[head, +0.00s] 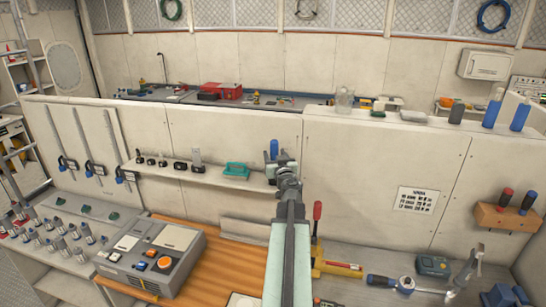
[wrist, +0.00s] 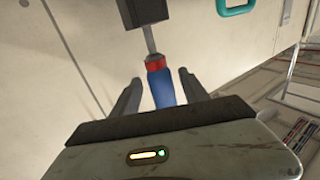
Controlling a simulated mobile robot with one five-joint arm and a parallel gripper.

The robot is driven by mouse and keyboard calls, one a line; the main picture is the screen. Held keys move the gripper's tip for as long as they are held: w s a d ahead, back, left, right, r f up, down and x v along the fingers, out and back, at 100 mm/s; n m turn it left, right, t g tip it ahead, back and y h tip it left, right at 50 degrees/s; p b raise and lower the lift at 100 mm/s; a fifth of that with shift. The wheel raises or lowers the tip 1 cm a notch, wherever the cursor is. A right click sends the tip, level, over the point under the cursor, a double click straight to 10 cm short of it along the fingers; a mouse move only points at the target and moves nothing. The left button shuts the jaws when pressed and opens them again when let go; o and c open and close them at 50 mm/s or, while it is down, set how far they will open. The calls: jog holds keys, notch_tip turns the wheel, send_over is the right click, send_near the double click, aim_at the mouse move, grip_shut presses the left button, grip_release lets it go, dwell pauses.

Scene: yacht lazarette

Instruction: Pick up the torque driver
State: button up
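The torque driver appears to be the tool with a blue handle (wrist: 160,88), a red collar and a thin metal shaft in the wrist view. Its shaft runs into a dark block at the top of that view. In the head view its blue handle (head: 273,148) stands upright just behind my gripper (head: 283,166), at the right end of the narrow shelf. In the wrist view my gripper (wrist: 160,77) is open, with one finger on each side of the handle. A gap shows between each finger and the handle. The lower part of the driver is hidden in the head view.
The shelf (head: 190,173) also holds a teal case (head: 236,170) and several small dark-based items. Below are a grey control box (head: 152,258) on a wooden board, a torque wrench (head: 405,284) and a red-handled tool (head: 317,215). A pale wall panel rises behind the shelf.

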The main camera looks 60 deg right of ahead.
jog(key=shift+w, duration=0.2)
grip_shut()
